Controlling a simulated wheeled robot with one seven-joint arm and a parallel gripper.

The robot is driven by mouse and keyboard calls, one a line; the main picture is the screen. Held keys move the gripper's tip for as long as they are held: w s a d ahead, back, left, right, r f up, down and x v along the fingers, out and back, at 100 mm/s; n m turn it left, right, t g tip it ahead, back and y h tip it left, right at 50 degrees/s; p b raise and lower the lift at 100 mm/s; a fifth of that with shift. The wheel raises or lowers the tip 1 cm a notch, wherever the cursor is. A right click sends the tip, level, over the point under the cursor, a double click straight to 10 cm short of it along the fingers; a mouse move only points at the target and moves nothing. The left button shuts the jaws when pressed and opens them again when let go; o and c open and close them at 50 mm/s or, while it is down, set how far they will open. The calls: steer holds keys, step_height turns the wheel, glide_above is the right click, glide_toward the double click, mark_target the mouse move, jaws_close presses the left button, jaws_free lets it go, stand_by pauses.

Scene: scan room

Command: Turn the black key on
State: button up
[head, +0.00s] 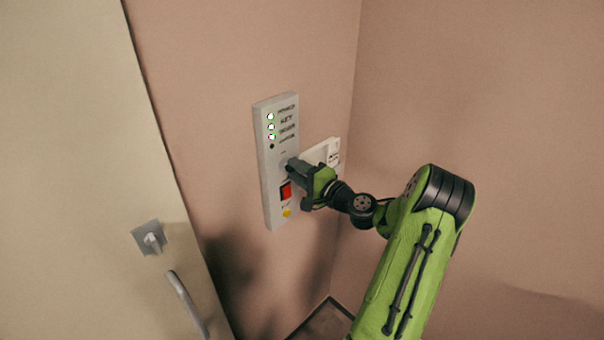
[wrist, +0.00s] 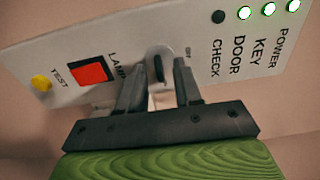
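The black key (wrist: 158,69) shows in the wrist view as a narrow dark piece in a round grey switch on the white control panel (head: 268,190). My gripper (wrist: 160,72) is at the panel with its two fingers apart, one on each side of the key. A gap shows between the key and the fingers. In the head view my gripper (head: 291,166) covers the key. A small label beside the switch is too small to read surely.
The panel has a red LAMP switch (wrist: 92,70) and a yellow TEST button (wrist: 41,83). The POWER, KEY and DOOR lights (wrist: 245,13) are lit; the CHECK light (wrist: 218,16) is dark. A white box (head: 333,154) is right of the panel. A door (head: 75,170) stands left.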

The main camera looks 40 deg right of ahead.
steer(key=s+b, duration=0.3)
steer(key=s, duration=1.2)
steer(key=shift+s+d, duration=0.25)
steer(key=shift+s, duration=0.1)
steer(key=w+a+f+n+g+y, duration=0.25)
steer(key=a+n+g, duration=0.35)
steer(key=a, duration=0.6)
steer(key=w+a+f+n+g+y, duration=0.1)
steer(key=w+a+n+g, duration=0.35)
steer(key=a, duration=0.85)
steer(key=s+a+r+n+g+h, duration=0.1)
steer(key=s+a+r+n+h, duration=0.1)
steer(key=s, duration=0.6)
steer(key=s+a+r+n+g+h+b, duration=0.1)
steer(key=s+a+n, duration=0.3)
steer(key=s, duration=0.4)
steer(key=shift+s+r+n+h, duration=0.25)
steer(key=shift+r+n+h, duration=0.35)
steer(key=shift+r, duration=0.2)
